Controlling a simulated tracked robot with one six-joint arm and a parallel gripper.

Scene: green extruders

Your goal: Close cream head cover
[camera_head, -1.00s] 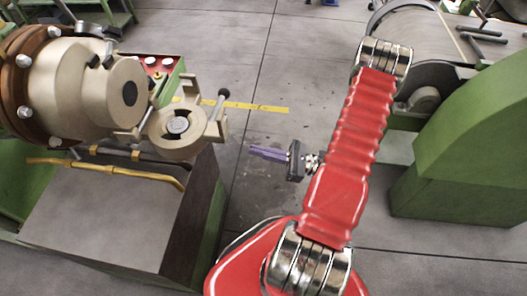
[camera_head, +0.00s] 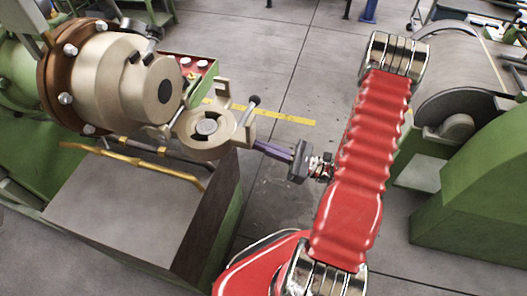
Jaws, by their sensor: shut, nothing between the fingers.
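The cream extruder head (camera_head: 135,82) is at the upper left, with bolts around its brown flange. Its round cream cover (camera_head: 205,128) stands swung out to the right of the head, with a dark lever handle with a ball end (camera_head: 254,101) at its right. My gripper (camera_head: 258,145) has purple fingers that are shut and empty. Its tips are just right of the cover's lower right edge, below the handle. I cannot tell whether they touch the cover.
A grey-topped block (camera_head: 125,215) stands below the head, with a yellow pipe (camera_head: 130,160) above it. A control box (camera_head: 190,66) with red and white buttons is behind the cover. Another green machine (camera_head: 480,170) is at the right. Floor shows between the machines.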

